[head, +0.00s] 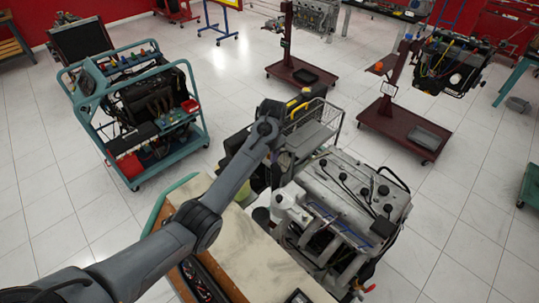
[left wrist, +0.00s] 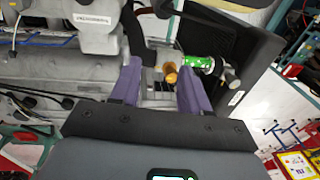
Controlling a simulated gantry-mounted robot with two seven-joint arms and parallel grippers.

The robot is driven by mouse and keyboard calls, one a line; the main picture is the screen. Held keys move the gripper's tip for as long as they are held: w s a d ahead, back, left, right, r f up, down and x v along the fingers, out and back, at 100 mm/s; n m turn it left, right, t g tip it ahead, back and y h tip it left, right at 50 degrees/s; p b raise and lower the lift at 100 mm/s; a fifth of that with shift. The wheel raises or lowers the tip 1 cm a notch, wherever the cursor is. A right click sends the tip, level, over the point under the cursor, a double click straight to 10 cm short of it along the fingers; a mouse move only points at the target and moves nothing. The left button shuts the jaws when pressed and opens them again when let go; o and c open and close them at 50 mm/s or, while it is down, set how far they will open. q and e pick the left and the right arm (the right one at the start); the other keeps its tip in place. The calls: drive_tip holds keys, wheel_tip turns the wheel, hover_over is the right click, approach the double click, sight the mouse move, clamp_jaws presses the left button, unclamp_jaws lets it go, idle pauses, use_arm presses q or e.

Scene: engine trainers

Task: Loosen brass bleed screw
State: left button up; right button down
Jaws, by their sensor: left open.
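My left gripper (left wrist: 160,76) shows in the left wrist view with its two purple fingers spread apart. A small brass-coloured piece (left wrist: 171,76), which looks like the bleed screw, appears between the fingertips, nearer the right finger. I cannot tell whether either finger touches it. A green cylindrical part (left wrist: 198,62) lies just beyond it, to the right. The fingers and the brass piece cannot be made out there. My right gripper is not in view.
A worktable (head: 225,245) stands in front of the engine. A wire cart (head: 315,135) is close behind the wrist. A teal engine stand (head: 140,110) is at left, and maroon stands (head: 405,130) are at the back. A black panel (left wrist: 250,75) flanks the fingers on the right.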

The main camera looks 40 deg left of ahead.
use_arm(q)
drive_tip(key=w+a+r+h+b, duration=0.1)
drive_tip(key=w+a+r+b, duration=0.2)
drive_tip(key=r, duration=0.4)
drive_tip(key=shift+g, duration=0.3)
drive_tip(key=f, duration=0.3)
drive_tip(key=f+p, duration=0.1)
drive_tip(key=f, duration=0.3)
drive_tip(key=f+p, duration=0.1)
drive_tip(key=f, duration=0.2)
drive_tip(key=shift+w+d+f, duration=0.25)
drive_tip(key=shift+w+f, duration=0.05)
drive_tip(key=shift+f, duration=0.05)
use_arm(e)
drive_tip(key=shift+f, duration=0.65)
use_arm(q)
clamp_jaws()
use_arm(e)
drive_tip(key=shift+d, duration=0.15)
